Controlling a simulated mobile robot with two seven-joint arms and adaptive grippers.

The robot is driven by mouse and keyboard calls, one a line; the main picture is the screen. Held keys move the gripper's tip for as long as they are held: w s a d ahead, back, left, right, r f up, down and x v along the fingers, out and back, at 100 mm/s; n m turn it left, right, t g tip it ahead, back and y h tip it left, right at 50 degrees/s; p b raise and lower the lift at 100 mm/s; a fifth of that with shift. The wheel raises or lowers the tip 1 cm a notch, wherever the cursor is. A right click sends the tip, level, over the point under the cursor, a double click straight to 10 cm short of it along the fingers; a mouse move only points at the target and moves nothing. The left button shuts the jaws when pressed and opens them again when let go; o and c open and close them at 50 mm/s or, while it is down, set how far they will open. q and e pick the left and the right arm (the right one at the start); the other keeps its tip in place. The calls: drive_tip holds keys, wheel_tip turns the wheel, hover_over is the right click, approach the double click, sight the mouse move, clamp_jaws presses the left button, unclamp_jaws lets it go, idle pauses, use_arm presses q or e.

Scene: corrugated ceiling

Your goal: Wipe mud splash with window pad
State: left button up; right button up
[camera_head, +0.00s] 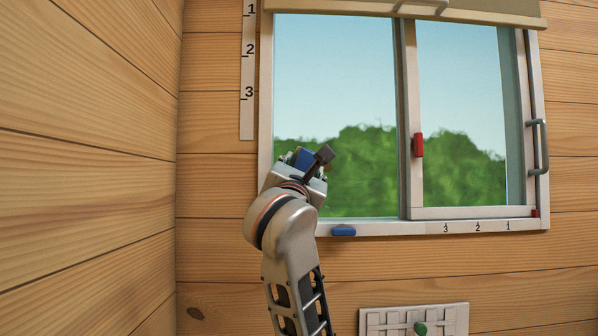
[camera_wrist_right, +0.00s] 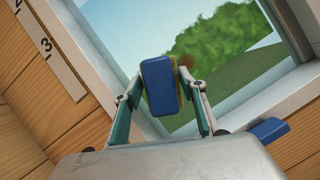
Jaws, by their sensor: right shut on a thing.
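The window pad is a blue block with a yellowish layer on its far side; it shows in the right wrist view (camera_wrist_right: 158,86) and partly in the head view (camera_head: 304,157). My right gripper (camera_wrist_right: 163,83) is shut on it, one finger on each side. In the head view the right gripper (camera_head: 308,168) is at the lower left of the left window pane (camera_head: 335,80). A small brown mud splash (camera_wrist_right: 186,61) shows on the glass just past the pad's upper right edge. I cannot tell whether the pad touches the glass. My left gripper is out of view.
A blue block (camera_head: 343,231) is on the white sill below the pane. A red latch (camera_head: 418,145) is on the middle frame, and a grey handle (camera_head: 539,147) is at the right. A rolled blind (camera_head: 470,12) hangs above. A wooden wall (camera_head: 80,150) stands close on the left.

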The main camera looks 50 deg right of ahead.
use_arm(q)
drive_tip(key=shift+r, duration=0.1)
use_arm(e)
drive_tip(key=shift+w+d, duration=0.45)
drive_tip(key=shift+d, duration=0.15)
idle(0.7)
drive_tip(key=shift+s, duration=0.1)
drive_tip(key=shift+s+d+r+p, duration=0.2)
drive_tip(key=shift+s+d+p, duration=0.3)
drive_tip(key=shift+s, duration=0.3)
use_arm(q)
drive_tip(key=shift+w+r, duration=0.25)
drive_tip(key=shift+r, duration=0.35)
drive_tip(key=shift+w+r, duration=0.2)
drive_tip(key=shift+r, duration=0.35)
use_arm(e)
drive_tip(key=shift+s+d+f, duration=0.15)
drive_tip(key=shift+s+d, duration=0.5)
drive_tip(key=shift+s, duration=0.05)
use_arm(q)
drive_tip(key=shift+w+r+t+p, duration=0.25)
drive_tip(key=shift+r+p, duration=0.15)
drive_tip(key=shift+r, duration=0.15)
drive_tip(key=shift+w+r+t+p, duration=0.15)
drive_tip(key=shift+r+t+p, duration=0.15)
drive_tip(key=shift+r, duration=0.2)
use_arm(e)
drive_tip(key=shift+s+d, duration=1.2)
drive_tip(key=shift+s, duration=0.05)
